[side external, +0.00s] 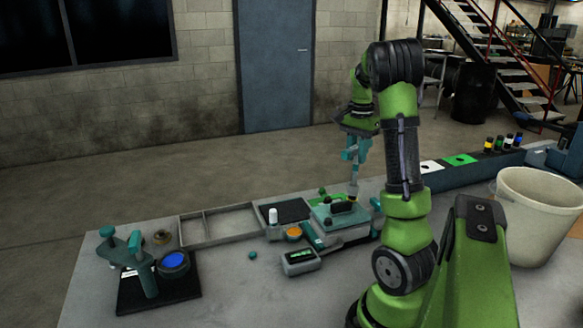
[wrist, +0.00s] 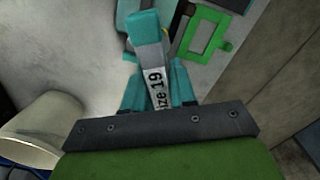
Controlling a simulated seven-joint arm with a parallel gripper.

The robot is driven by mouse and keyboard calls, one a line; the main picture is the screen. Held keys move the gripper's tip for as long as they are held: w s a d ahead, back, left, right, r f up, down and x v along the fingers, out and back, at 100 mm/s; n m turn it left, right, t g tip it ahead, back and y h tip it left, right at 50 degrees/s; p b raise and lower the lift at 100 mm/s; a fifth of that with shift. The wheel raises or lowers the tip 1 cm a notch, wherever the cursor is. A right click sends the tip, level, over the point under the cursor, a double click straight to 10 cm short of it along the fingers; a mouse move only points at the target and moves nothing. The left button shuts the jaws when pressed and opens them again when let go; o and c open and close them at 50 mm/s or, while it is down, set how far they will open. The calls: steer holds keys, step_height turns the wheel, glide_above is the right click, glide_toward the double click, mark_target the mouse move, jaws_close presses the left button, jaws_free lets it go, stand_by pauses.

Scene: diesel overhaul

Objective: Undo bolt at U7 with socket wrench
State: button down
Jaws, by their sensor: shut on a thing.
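My gripper (side external: 353,152) is shut on the socket wrench, a teal and grey tool with a white label ending in "ize 19" (wrist: 158,90). In the wrist view the wrench stands between the teal fingers of my gripper (wrist: 158,84). In the side view the wrench's grey shaft (side external: 354,186) points down at the right part of the teal-topped unit (side external: 322,218) on the bench. I cannot tell whether its lower end touches anything. The bolt at U7 cannot be made out; the wrench and fingers hide much of that area.
A green square frame (wrist: 205,38) lies near the wrench. On the bench stand an empty divided tray (side external: 207,228), a black pad (side external: 130,298) with a teal fixture, a meter-like box (side external: 300,261) and an orange-topped cup (side external: 293,234). A white bucket (side external: 535,215) stands at right.

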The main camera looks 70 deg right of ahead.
steer(key=m, duration=0.5)
steer(key=shift+m, duration=0.4)
steer(key=m, duration=0.5)
steer(key=shift+m, duration=0.3)
steer(key=shift+f, duration=0.1)
